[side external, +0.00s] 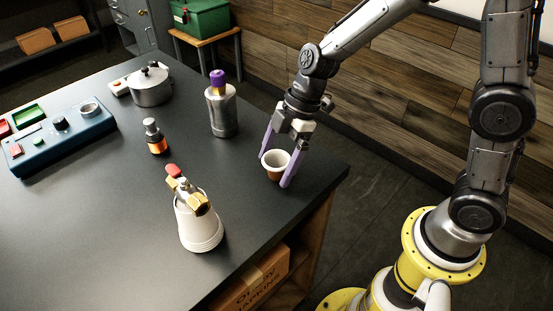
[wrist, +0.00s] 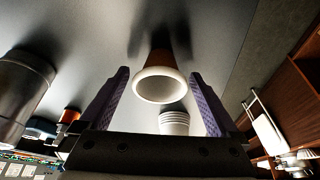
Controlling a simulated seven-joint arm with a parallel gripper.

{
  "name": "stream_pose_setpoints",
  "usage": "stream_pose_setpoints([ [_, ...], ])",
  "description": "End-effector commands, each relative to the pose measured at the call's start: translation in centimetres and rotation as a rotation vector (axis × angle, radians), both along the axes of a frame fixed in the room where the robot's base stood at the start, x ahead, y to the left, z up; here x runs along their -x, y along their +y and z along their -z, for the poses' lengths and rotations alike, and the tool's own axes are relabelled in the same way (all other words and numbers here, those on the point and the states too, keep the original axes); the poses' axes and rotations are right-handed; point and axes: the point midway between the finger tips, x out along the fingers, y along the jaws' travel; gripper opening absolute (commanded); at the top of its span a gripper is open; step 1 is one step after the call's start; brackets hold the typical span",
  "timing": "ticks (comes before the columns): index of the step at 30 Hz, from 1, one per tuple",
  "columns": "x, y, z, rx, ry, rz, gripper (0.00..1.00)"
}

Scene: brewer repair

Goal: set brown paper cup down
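The brown paper cup (side external: 274,174) has a white rim and stands upright on the dark table (side external: 110,230), near its right edge. My gripper (side external: 274,171) points down over it, with one purple finger on each side of the cup. In the wrist view the cup (wrist: 160,85) sits between the fingertips of my gripper (wrist: 160,73), with a visible gap on both sides. The fingers are open and do not appear to touch it. The cup's base meets its shadow on the tabletop.
A silver purple-capped flask (side external: 221,112) stands behind the cup. A white canister with a brass top (side external: 199,228) stands to the front left. A small amber bottle (side external: 155,140), a metal pot (side external: 150,88) and a blue console (side external: 65,140) are farther left.

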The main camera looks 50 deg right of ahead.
Motion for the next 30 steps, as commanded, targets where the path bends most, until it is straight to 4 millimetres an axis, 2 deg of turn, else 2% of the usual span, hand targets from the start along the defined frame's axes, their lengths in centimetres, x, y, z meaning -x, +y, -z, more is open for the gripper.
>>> stream_pose_setpoints([
  [7,0.0,0.0,-0.1,0.0,0.0,0.0,1.0],
  [11,0.0,-0.1,-0.8,-0.001,-0.002,0.001,1.0],
  [14,0.1,-0.7,-2.1,-0.002,-0.004,0.002,1.0],
  [24,0.8,-3.3,-8.5,-0.001,-0.005,0.003,1.0],
  [30,1.1,-4.2,-10.8,-0.001,-0.002,0.002,1.0],
])
